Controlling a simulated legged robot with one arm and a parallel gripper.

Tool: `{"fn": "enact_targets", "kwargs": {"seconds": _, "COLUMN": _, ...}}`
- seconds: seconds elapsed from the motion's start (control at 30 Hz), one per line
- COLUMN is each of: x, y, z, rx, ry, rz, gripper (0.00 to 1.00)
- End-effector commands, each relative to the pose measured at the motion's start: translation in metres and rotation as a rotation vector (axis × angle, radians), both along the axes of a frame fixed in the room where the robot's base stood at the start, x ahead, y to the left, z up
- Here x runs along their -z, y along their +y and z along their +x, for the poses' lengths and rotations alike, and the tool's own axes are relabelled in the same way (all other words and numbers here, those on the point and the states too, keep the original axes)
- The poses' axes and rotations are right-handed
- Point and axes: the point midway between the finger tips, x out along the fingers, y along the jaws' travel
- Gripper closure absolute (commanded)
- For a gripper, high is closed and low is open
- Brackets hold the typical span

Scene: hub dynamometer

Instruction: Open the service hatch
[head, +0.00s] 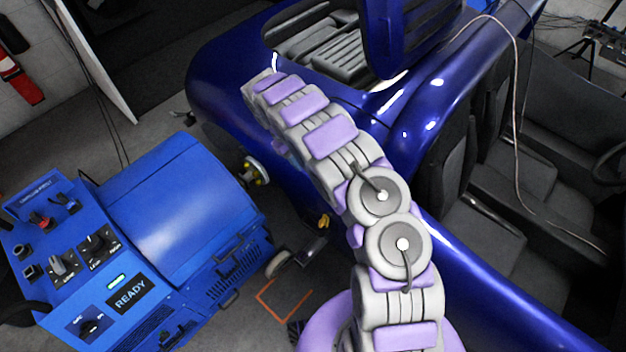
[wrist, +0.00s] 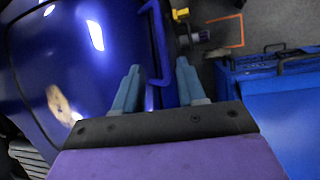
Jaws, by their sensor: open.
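I cannot clearly single out the service hatch in either view. The glossy blue car body (head: 230,55) fills the upper middle of the head view, and its curved panel (wrist: 75,60) fills the left of the wrist view. My gripper (wrist: 157,66) is open, its two blue-grey fingers apart, with a thin bent blue edge or bar (wrist: 160,45) showing between them. I cannot tell whether they touch it. In the head view my arm reaches over the car's side, and the fingers are hidden.
A blue dynamometer cabinet (head: 175,210) with knobs and a READY display stands at left; it also shows in the wrist view (wrist: 285,110). A wheel hub (head: 256,170) sticks out between it and the car. A raised blue panel (head: 415,35) stands over an opening. Seats are right.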

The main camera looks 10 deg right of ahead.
Motion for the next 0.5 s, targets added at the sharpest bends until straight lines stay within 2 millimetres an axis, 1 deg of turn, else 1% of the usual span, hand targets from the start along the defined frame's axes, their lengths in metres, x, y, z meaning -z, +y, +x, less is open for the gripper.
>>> {"fn": "enact_targets", "kwargs": {"seconds": 0.03, "x": 0.011, "y": -0.003, "z": -0.003, "rx": 0.0, "ry": 0.004, "rz": -0.001, "gripper": 0.6}}
{"fn": "enact_targets", "kwargs": {"seconds": 0.3, "x": 0.059, "y": -0.022, "z": -0.015, "rx": 0.0, "ry": 0.003, "rz": -0.001, "gripper": 0.6}}
{"fn": "enact_targets", "kwargs": {"seconds": 0.5, "x": 0.084, "y": -0.034, "z": -0.021, "rx": 0.001, "ry": 0.002, "rz": 0.002, "gripper": 0.6}}
